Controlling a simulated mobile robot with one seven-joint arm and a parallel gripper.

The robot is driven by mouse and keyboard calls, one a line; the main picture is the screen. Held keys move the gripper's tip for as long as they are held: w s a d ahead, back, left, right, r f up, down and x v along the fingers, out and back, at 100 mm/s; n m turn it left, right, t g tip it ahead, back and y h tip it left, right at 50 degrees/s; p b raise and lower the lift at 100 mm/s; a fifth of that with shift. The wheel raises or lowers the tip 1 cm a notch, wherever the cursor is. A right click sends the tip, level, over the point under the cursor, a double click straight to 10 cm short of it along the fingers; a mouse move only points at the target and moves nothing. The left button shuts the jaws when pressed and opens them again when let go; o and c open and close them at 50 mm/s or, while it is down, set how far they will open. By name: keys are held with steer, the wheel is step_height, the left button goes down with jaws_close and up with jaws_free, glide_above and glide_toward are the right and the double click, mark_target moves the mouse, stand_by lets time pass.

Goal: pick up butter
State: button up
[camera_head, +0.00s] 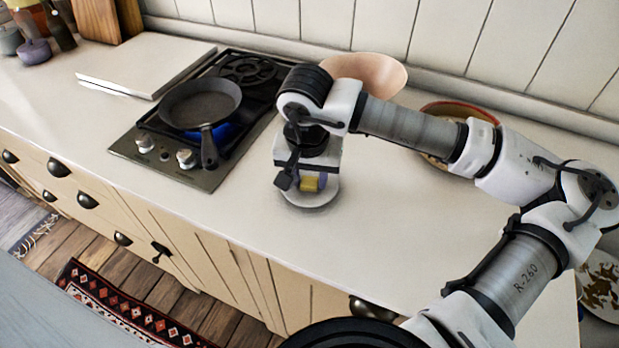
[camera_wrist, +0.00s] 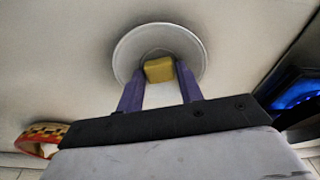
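The butter is a small yellow block (camera_head: 309,184) at the white round dish (camera_head: 311,201) on the counter, right of the stove. In the wrist view the butter (camera_wrist: 159,70) shows in front of the pale dish (camera_wrist: 128,50). My gripper (camera_head: 315,182) is low over the dish, pointing down. In the wrist view its two purple fingers (camera_wrist: 160,72) stand apart, one on each side of the butter, with little or no gap. I cannot tell whether they press on it. I also cannot tell whether the butter rests on the dish or is just above it.
A black pan (camera_head: 201,104) stands on the gas stove (camera_head: 165,150) to the left, its handle toward the front. A pinkish bowl (camera_head: 364,72) is behind my arm. A red-rimmed bowl (camera_head: 440,108) is at the right. The counter in front is clear.

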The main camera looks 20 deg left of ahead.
mark_target(309, 182)
steer(key=shift+f, duration=0.1)
steer(key=shift+c, duration=0.5)
steer(key=shift+c, duration=0.7)
step_height(309, 182, up, 20)
steer(key=b, duration=0.3)
